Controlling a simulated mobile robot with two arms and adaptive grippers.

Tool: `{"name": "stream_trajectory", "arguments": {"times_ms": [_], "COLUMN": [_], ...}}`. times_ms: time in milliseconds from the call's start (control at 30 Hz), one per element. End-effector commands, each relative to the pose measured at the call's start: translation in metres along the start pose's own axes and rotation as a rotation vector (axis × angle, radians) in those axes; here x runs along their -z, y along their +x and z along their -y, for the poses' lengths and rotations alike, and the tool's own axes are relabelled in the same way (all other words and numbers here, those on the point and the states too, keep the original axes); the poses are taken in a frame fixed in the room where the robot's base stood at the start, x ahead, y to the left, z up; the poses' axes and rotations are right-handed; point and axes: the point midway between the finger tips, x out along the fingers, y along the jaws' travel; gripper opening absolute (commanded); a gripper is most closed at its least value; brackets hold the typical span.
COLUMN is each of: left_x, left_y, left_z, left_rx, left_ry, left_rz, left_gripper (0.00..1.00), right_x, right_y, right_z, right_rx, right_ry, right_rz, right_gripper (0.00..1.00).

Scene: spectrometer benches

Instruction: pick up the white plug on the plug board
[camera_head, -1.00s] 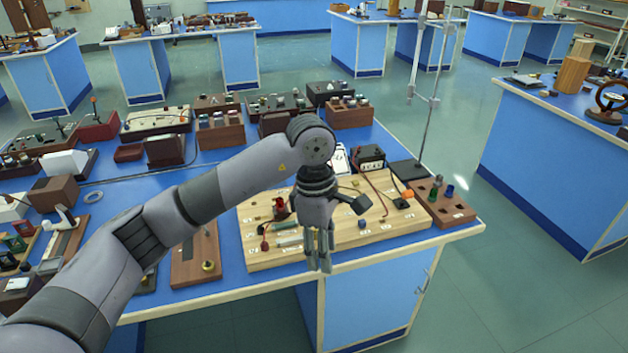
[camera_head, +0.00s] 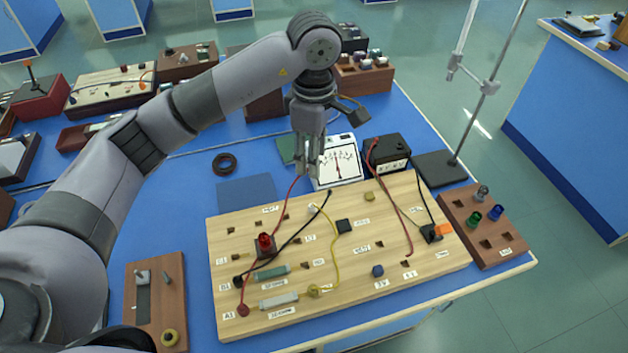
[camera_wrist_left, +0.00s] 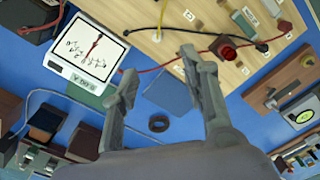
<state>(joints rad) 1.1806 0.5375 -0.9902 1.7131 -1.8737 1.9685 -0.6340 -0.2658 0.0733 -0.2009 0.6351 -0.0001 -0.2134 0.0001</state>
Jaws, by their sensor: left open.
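The wooden plug board (camera_head: 350,270) lies on the blue bench, with wires, sockets and labels on it. A whitish bar-shaped plug (camera_head: 279,300) lies near its front left, just in front of a similar green one (camera_head: 271,272). I cannot tell for sure which is called white.
A white meter (camera_head: 338,163) and a black box (camera_head: 386,152) stand behind the board. A wooden block with coloured plugs (camera_head: 487,225) and a metal stand (camera_head: 470,110) are at the right. A red and a black wire cross the board. A dark ring (camera_head: 224,163) lies on bare bench.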

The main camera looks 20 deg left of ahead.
Motion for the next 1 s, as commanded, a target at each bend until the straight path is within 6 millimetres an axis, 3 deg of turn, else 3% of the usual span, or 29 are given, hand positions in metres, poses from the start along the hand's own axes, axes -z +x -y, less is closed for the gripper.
{"name": "stream_trajectory", "arguments": {"times_ms": [100, 267, 467, 600, 733, 1000], "left_x": [0.0, 0.0, 0.0, 0.0, 0.0, 0.004], "left_y": [0.007, 0.035, 0.079, 0.104, 0.118, 0.142], "left_z": [0.001, 0.001, 0.001, 0.001, 0.0, -0.003], "left_rx": [0.003, 0.007, 0.007, 0.005, 0.002, 0.006], "left_ry": [0.0, -0.002, -0.002, -0.002, 0.0, -0.003], "left_rz": [0.0, 0.0, 0.0, 0.0, 0.001, 0.0], "left_gripper": [0.41, 0.41, 0.41, 0.41, 0.41, 0.41], "right_x": [-0.033, -0.054, -0.048, -0.033, -0.023, -0.027], "right_y": [-0.005, -0.017, -0.029, -0.034, -0.035, -0.051], "right_z": [0.0, 0.001, 0.0, -0.002, -0.003, -0.003], "right_rx": [0.0, 0.001, 0.001, -0.002, -0.003, -0.002], "right_ry": [-0.002, -0.002, -0.002, -0.002, -0.002, -0.001], "right_rz": [0.051, 0.085, 0.076, 0.055, 0.04, 0.049], "right_gripper": [0.4, 0.4, 0.4, 0.4, 0.4, 0.4]}}
